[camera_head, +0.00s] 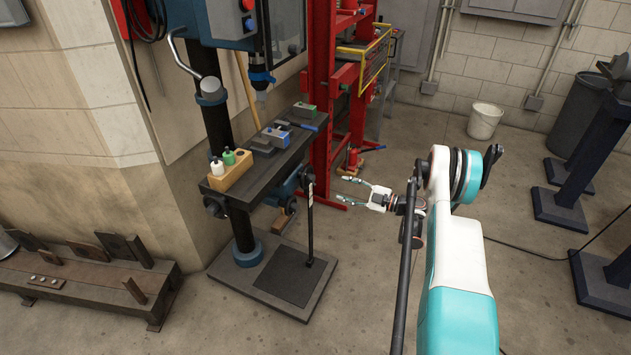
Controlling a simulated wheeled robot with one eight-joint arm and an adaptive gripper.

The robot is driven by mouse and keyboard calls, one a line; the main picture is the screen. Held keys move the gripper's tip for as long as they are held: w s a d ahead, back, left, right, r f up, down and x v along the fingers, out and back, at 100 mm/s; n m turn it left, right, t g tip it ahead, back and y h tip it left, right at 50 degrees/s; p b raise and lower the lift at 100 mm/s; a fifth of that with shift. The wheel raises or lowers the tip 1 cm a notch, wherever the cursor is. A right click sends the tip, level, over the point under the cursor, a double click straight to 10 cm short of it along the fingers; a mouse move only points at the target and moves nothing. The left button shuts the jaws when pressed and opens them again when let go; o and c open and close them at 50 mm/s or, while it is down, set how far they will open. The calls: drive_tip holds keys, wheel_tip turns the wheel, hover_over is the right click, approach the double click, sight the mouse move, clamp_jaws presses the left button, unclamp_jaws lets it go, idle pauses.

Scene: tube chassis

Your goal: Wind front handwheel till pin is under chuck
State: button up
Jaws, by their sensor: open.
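The chuck (262,78) hangs from the blue drill press head above the dark work table (258,172). A blue-and-grey vise (278,135) sits on the table below the chuck. I cannot make out the pin. A dark round handwheel (290,207) shows under the table's right side, and another dark round knob (213,206) shows under its left end; I cannot tell which is the front handwheel. My gripper (343,190) is open and empty, to the right of the table, its fingers pointing left towards the right-hand wheel, apart from it.
A wooden block (231,172) with small bottles stands on the table's near end. A red press frame (322,100) stands behind. Floor right of the base is clear.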

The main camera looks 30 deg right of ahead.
sight(314, 179)
drive_tip(key=b+x, duration=0.2)
drive_tip(key=x, duration=0.8)
drive_tip(key=shift+w+a+f, duration=0.1)
drive_tip(key=shift+w+a, duration=0.55)
drive_tip(key=shift+w, duration=0.15)
drive_tip(key=shift+c, duration=0.2)
drive_tip(key=c, duration=1)
